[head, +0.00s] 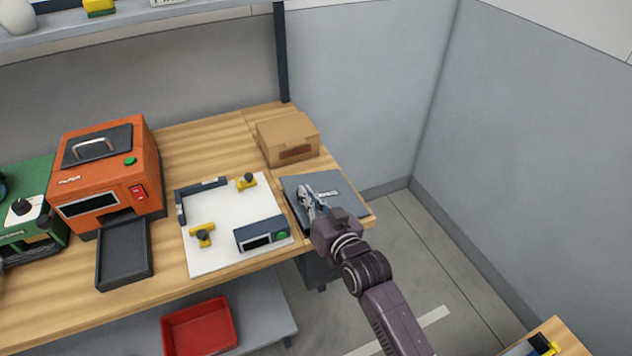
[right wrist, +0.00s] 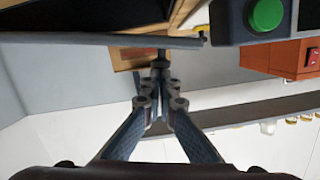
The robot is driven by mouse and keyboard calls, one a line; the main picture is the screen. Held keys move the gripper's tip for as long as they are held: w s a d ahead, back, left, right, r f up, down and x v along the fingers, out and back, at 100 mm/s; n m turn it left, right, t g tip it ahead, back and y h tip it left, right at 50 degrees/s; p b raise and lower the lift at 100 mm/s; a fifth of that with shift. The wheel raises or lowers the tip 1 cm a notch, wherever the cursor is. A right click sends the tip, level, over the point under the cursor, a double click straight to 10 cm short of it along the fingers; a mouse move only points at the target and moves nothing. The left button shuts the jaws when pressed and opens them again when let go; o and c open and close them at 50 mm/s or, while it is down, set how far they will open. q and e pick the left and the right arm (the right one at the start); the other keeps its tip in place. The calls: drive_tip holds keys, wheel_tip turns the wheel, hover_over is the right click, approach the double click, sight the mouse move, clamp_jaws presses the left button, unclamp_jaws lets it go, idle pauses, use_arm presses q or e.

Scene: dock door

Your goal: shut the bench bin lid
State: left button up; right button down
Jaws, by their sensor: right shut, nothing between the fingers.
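The bench bin's blue-grey square lid (head: 346,188) is at the bench's right front corner. It looks flat or nearly flat in the head view; I cannot tell whether it is fully down. In the right wrist view a thin dark panel edge (right wrist: 70,39), probably the lid, crosses behind the fingertips. A dark body (head: 318,270), perhaps the bin, shows below the bench edge. My right gripper (head: 304,190) is shut and empty, over the lid's left part and hiding some of it. Its fingers also show in the right wrist view (right wrist: 160,68). Contact with the lid is unclear. My left gripper is out of view.
A cardboard box (head: 287,138) stands just behind the lid. A white board (head: 215,255) with yellow clamps and a green-button device (head: 262,235) lies to its left. An orange machine (head: 105,175) stands farther left. A red bin (head: 200,327) sits below.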

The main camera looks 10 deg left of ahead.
sight(301, 205)
drive_tip(key=shift+s+a+f+n, duration=0.15)
drive_tip(key=shift+a+f+n, duration=0.1)
drive_tip(key=shift+f, duration=0.25)
drive_tip(key=shift+s+a+f+n, duration=0.15)
drive_tip(key=shift+f+n, duration=0.1)
drive_tip(key=shift+f, duration=0.2)
drive_tip(key=shift+s+a+f+b, duration=0.1)
drive_tip(key=shift+a+f+b, duration=0.1)
drive_tip(key=shift+f+b, duration=0.5)
drive_tip(key=shift+f, duration=0.3)
